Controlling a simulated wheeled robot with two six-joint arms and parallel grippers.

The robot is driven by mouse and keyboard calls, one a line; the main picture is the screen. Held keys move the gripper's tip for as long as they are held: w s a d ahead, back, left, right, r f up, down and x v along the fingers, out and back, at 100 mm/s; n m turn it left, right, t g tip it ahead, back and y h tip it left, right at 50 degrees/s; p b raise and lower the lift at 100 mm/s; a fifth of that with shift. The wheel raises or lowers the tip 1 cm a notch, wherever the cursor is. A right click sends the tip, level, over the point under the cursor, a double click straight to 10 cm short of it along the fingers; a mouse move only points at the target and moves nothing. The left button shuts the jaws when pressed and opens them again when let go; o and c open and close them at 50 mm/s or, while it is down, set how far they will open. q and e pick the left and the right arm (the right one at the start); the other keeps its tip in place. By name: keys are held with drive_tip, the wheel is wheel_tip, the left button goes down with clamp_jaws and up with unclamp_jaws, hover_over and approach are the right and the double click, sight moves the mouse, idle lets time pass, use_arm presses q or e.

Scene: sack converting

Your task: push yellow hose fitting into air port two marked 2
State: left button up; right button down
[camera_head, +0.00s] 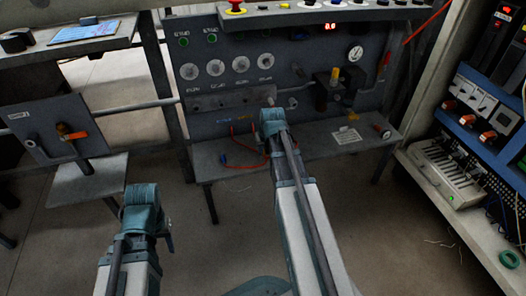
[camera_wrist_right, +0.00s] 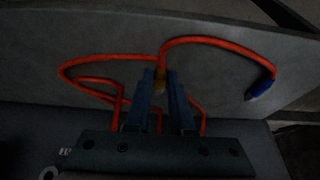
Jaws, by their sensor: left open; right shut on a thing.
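My right gripper (camera_head: 270,108) is in front of the grey panel. In the right wrist view its jaws (camera_wrist_right: 160,92) are shut on the yellow hose fitting (camera_wrist_right: 160,80), which has an orange-red hose (camera_wrist_right: 110,58) attached. In the head view the fitting is mostly hidden by the gripper. A strip of ports (camera_head: 225,103) runs across the panel, left of and behind the right gripper. The mark 2 is too small to read, and I cannot tell whether the fitting touches a port. My left gripper (camera_head: 141,196) is open and empty, low on the left, away from the panel.
A second hose end with a blue fitting (camera_wrist_right: 262,90) lies on the grey shelf (camera_head: 208,165) below the ports. Dials (camera_head: 240,64), a gauge (camera_head: 355,54) and a regulator with a yellow knob (camera_head: 334,75) sit on the panel. Floor between the arms is clear.

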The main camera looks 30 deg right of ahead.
use_arm(q)
drive_tip(key=shift+r, duration=0.1)
use_arm(e)
drive_tip(key=shift+r, duration=0.15)
wheel_tip(320, 180, up, 5)
drive_tip(key=p, duration=0.5)
use_arm(q)
wheel_tip(320, 180, up, 5)
drive_tip(key=shift+f, duration=0.1)
